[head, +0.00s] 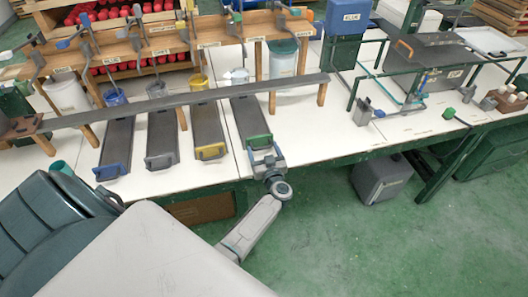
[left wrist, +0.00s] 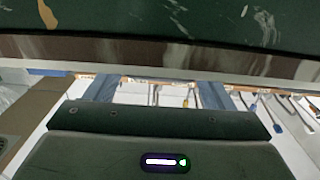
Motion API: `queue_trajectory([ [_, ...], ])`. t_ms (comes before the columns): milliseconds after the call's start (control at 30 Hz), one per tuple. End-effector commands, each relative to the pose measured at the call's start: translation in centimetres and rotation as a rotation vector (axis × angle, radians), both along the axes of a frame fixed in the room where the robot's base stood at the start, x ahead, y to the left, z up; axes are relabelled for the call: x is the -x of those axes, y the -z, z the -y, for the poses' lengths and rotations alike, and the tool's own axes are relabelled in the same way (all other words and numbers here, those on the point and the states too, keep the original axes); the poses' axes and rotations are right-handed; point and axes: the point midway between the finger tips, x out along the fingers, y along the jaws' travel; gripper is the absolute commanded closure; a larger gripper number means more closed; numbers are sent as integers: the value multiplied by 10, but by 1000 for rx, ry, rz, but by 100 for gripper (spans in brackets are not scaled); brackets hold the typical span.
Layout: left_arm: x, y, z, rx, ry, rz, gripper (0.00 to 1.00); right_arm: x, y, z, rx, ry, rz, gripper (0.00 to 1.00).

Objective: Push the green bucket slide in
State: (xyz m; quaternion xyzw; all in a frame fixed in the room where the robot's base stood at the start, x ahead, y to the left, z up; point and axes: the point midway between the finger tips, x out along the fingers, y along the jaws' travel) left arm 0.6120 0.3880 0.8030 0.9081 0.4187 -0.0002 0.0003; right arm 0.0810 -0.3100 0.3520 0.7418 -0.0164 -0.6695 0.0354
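The green bucket slide is a long dark tray (head: 251,117) with a green front handle (head: 259,141), rightmost of the row in the head view. It lies on the white table, its handle near the front edge. My left gripper (head: 265,157) is just in front of this handle; I cannot tell whether they touch. In the left wrist view, two blue-grey fingers (left wrist: 168,92) show wide apart beyond the dark gripper body, with no held object visible between them. The green handle cannot be made out there. My right gripper is not in view.
Slides with yellow (head: 210,151), grey (head: 161,160) and blue (head: 111,171) handles lie to the left. A long dark rail (head: 190,99) crosses above the slides. A green pipe frame (head: 355,85) stands to the right. A grey box (head: 382,178) sits under the table.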

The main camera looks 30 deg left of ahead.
Motion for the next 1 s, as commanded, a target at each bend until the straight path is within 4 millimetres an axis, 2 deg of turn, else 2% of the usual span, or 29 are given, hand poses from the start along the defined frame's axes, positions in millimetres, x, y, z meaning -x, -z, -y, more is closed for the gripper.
queue_trajectory([
  [300, -1, -2, 0, -2, 1, 3, 16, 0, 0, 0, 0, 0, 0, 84],
  [433, 4, -1, 7, 1, 2, 3, 16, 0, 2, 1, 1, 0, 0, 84],
  [800, 50, 2, 61, 3, 1, 2, 16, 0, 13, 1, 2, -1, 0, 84],
  [1000, 64, 0, 78, -1, 2, 2, 16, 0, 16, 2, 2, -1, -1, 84],
])
